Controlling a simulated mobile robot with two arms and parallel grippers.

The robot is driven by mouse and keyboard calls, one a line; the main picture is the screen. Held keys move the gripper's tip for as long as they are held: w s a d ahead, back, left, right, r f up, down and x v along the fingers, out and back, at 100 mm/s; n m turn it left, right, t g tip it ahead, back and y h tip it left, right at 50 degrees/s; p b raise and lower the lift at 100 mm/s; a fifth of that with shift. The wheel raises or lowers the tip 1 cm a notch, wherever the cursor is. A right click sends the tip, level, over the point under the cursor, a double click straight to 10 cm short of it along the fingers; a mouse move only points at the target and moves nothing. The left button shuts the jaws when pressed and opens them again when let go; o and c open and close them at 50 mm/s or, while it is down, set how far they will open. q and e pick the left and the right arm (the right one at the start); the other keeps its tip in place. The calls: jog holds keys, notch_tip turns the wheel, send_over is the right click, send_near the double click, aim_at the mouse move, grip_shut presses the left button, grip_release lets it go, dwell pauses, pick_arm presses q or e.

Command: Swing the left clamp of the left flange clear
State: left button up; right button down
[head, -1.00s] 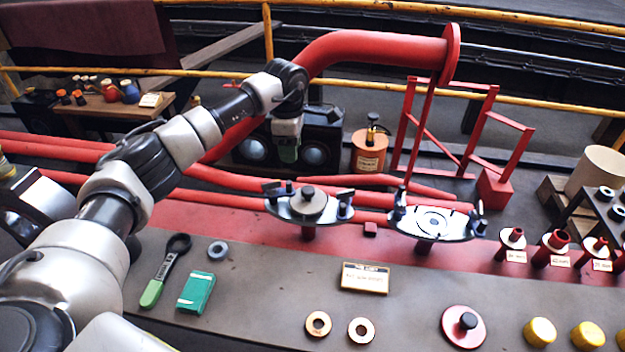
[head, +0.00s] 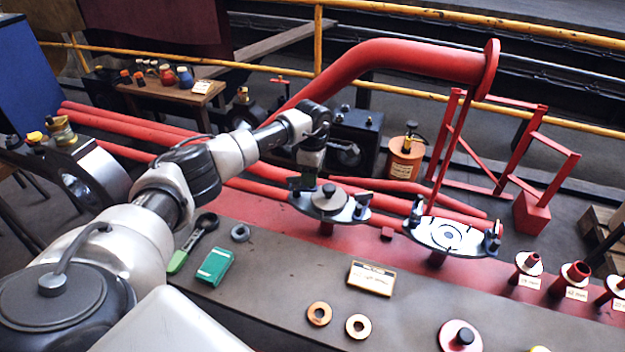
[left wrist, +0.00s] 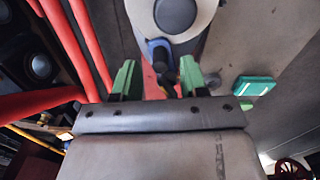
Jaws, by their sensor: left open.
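The left flange (head: 328,201) is a pale oval plate with a round dark-knobbed disc on top, on a red stub. It also shows at the top of the left wrist view (left wrist: 203,22). Its right clamp (head: 361,203) stands upright. Its left clamp, a dark bolt in a blue fork (left wrist: 162,56), is mostly hidden by my gripper in the head view. My left gripper (head: 303,183) is at that end of the flange. In the left wrist view its green fingers (left wrist: 158,78) are open, one on each side of the clamp's dark end. I cannot tell whether they touch it.
The right flange (head: 445,235), with clamps at both ends, stands to the right. A green-handled wrench (head: 193,243), a green box (head: 214,266) and a sign (head: 371,278) lie on the grey bench. Red pipes run behind the left flange.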

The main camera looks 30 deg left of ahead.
pick_arm(q)
jog(key=shift+f, duration=1.2)
pick_arm(e)
jog(key=shift+w+a+r, duration=0.1)
jog(key=shift+w+r, duration=0.1)
jog(key=shift+w, duration=0.15)
jog(key=shift+s, duration=0.1)
